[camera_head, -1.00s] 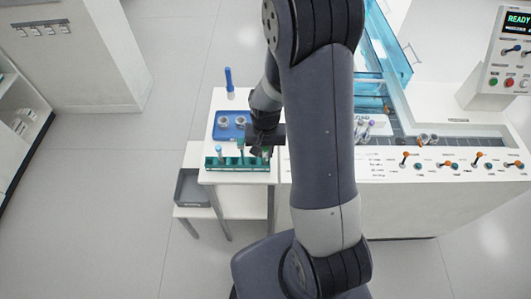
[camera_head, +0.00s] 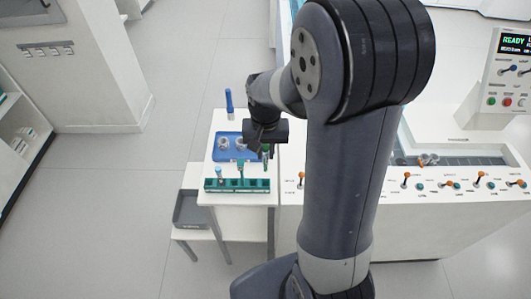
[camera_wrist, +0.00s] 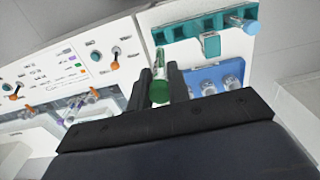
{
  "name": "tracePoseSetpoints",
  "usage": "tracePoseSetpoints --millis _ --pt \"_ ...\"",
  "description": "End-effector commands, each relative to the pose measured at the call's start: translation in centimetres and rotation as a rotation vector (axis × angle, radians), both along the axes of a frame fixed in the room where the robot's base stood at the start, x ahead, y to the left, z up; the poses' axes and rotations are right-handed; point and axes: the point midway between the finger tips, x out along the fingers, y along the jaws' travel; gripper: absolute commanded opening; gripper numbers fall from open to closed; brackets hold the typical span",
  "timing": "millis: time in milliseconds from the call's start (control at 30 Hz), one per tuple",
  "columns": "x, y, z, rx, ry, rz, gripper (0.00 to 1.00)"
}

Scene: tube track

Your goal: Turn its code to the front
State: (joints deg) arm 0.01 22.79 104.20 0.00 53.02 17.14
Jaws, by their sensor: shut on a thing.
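My gripper (camera_head: 266,149) is shut on a green-capped tube (camera_wrist: 159,90). The tube hangs upright in the head view, above the right end of the teal rack (camera_head: 236,186) and apparently clear of it. In the wrist view the green cap sits between the two dark fingers, with the clear body beyond it. No code can be made out on the tube. The rack also shows in the wrist view (camera_wrist: 190,29).
A blue tray (camera_head: 224,155) with several metal-and-clear pieces lies behind the rack. A blue upright tube (camera_head: 229,102) stands at the table's back. A grey bin (camera_head: 190,210) sits lower left. A white console with orange-tipped switches (camera_head: 405,180) is at right.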

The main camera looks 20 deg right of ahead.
Motion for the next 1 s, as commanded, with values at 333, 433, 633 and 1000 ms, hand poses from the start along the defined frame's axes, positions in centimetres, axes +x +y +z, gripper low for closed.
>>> tracePoseSetpoints --millis 333,433,633,1000 --pt "0.0 0.0 -0.5 0.000 0.000 0.000 0.04" --pt "0.0 0.0 -0.9 0.000 0.000 0.000 0.04" --pt "0.0 0.0 -1.8 0.000 0.000 0.000 0.04" --pt "0.0 0.0 -3.2 0.000 0.000 0.000 0.04"
